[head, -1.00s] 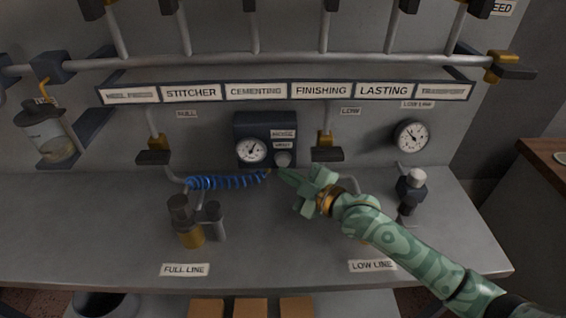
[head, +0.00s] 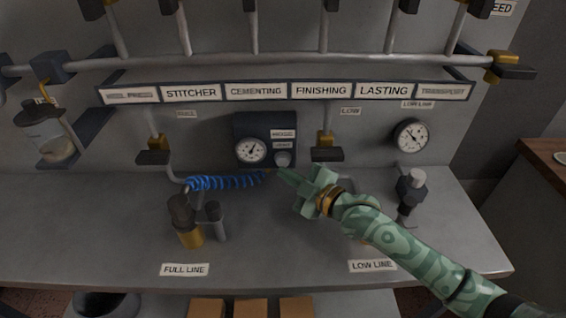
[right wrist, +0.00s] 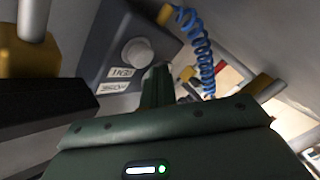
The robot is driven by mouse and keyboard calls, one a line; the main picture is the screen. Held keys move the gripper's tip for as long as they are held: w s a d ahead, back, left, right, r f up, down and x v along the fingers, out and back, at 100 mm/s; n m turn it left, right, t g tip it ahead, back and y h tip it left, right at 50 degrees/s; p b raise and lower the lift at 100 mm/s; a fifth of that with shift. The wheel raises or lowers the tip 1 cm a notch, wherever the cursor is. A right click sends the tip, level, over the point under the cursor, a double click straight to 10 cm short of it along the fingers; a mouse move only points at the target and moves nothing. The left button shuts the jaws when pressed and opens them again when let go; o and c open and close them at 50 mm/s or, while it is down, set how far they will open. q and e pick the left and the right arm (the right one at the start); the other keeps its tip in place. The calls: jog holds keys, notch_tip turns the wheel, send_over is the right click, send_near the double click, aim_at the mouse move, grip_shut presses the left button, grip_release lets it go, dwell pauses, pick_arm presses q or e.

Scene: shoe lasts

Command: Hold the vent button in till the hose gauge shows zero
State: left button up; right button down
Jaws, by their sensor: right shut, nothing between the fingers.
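The hose gauge (head: 251,151) is a round white dial on the left of a dark box (head: 262,127) on the back panel. Its needle leans up and to the right; the numbers are too small to read. The vent button (head: 282,159) is a round pale knob at the box's lower right, under two small labels; it also shows in the right wrist view (right wrist: 137,53). My right gripper (head: 283,174) is shut and empty, its tips just below the button. I cannot tell whether they touch it. My left gripper is out of view.
A blue coiled hose (head: 226,182) runs left from below the box. Black-handled valves (head: 327,154) flank the box. A second gauge (head: 410,135) is at the right. Fittings (head: 186,220) stand on the grey bench (head: 110,225), whose front middle is clear.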

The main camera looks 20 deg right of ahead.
jog(key=shift+w, duration=0.15)
jog(key=shift+w+d, duration=0.1)
jog(key=shift+w, duration=0.1)
